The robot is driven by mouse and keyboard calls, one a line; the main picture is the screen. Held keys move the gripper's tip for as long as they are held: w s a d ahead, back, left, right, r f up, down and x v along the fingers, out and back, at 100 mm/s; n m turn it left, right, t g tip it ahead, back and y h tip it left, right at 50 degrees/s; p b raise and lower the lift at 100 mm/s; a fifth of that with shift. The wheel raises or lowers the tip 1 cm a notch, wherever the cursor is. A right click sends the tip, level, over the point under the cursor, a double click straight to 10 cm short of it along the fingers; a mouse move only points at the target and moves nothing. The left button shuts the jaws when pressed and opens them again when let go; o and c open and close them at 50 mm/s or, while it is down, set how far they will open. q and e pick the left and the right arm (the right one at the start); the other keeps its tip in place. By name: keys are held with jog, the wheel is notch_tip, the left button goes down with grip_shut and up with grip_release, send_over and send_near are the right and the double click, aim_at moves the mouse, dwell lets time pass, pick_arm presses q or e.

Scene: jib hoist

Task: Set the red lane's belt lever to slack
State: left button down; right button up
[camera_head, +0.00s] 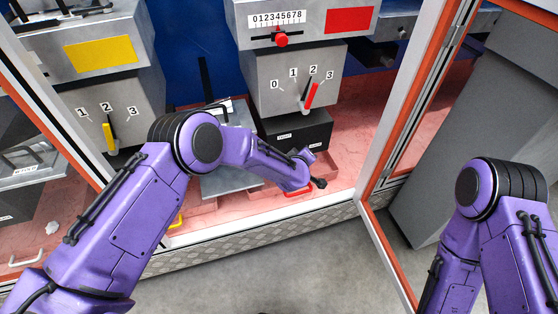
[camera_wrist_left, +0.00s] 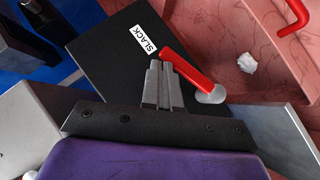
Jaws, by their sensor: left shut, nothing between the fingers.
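The red belt lever (camera_wrist_left: 187,68) shows in the left wrist view on a black box (camera_wrist_left: 105,60). It runs from a round grey pivot (camera_wrist_left: 211,95) up-left, its free end close to the white SLACK label (camera_wrist_left: 143,45). My left gripper (camera_wrist_left: 160,72) is shut and empty, its fingertips just left of the lever; I cannot tell whether they touch it. Any other label on the box is hidden here. In the head view the black box (camera_head: 318,133) sits under the red lane's grey unit (camera_head: 262,75), and my left forearm hides the lever. My right gripper is out of view.
The red lane's unit carries a red plate (camera_head: 349,20), a red slider (camera_head: 281,40) and a red dial pointer (camera_head: 311,96). The yellow lane (camera_head: 100,53) stands to the left. White-orange frame posts (camera_head: 385,130) flank the opening. A red handle (camera_head: 298,192) lies low by the front edge.

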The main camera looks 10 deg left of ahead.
pick_arm(q)
jog(key=shift+d+f, duration=0.25)
jog(key=shift+f, duration=0.1)
dwell(0.5)
jog(key=s+d+r+p, duration=0.1)
jog(key=s+r+p, duration=0.4)
jog(key=r, duration=0.6)
jog(key=shift+s+d, duration=0.35)
jog(key=shift+s, duration=0.65)
jog(key=s+a+f+m+g+y+p, duration=0.15)
jog(key=s+a+f, duration=0.25)
jog(key=s+a, duration=0.45)
jog(key=s+a+f+m+g+y+p, duration=0.1)
jog(key=s+a+f+g+p, duration=0.15)
jog(key=s+a+f, duration=0.45)
jog(key=s+a+r+g+p, duration=0.1)
jog(key=s+a, duration=0.3)
jog(key=s, duration=0.4)
jog(key=s+a+r+g+y+p, duration=0.1)
jog(key=s+a+r+g+p, duration=0.1)
jog(key=s+a, duration=0.3)
jog(key=s+a+r+g+y+p, duration=0.1)
jog(key=s+a+p, duration=0.2)
jog(key=s, duration=0.8)
jog(key=shift+a+r+g, duration=0.15)
jog(key=shift+a+g, duration=0.25)
jog(key=shift+a, duration=0.3)
